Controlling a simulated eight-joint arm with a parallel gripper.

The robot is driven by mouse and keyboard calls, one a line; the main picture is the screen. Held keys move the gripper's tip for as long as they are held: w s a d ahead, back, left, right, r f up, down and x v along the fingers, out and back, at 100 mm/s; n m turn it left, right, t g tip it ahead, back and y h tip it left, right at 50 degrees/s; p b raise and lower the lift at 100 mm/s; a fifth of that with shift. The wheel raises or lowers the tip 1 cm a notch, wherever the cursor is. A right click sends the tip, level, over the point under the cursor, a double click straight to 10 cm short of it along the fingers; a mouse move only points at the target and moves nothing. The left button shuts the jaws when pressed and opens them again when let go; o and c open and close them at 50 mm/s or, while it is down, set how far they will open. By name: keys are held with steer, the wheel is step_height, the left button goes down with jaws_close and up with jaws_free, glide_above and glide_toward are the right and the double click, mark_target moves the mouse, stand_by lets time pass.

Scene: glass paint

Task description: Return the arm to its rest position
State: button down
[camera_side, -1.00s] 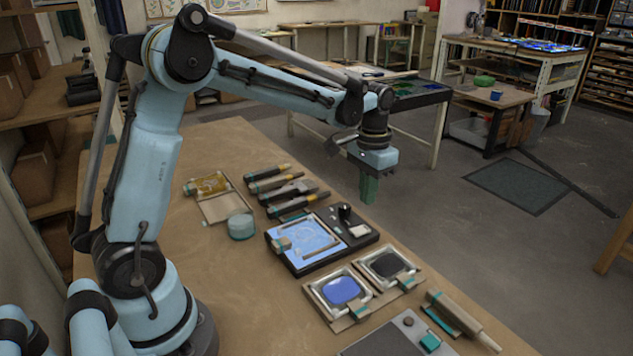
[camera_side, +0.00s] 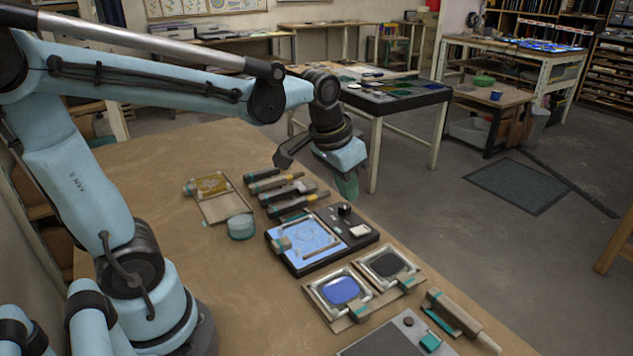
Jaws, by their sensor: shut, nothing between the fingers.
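My gripper (camera_side: 347,186) hangs above the far right edge of the wooden workbench (camera_side: 165,190), beyond the row of tools. Its green fingers point down, are closed together, and hold nothing. My arm reaches across the top of the view from the left, its forearm roughly level.
On the bench lie several dark-handled tools (camera_side: 285,195), a tray with an amber piece (camera_side: 208,186), a round teal pot (camera_side: 241,226), a light panel (camera_side: 305,243), a blue paint tray (camera_side: 341,290) and a black paint tray (camera_side: 388,265). A roller (camera_side: 460,315) lies front right. The left bench is clear.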

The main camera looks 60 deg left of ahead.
steer(key=s+d+f+t, duration=0.1)
steer(key=s+d+t, duration=0.1)
steer(key=s, duration=0.4)
steer(key=shift+s+f+t, duration=0.3)
steer(key=shift+s+t, duration=0.1)
steer(key=shift+t, duration=0.3)
steer(key=c, duration=1.8)
jaws_free()
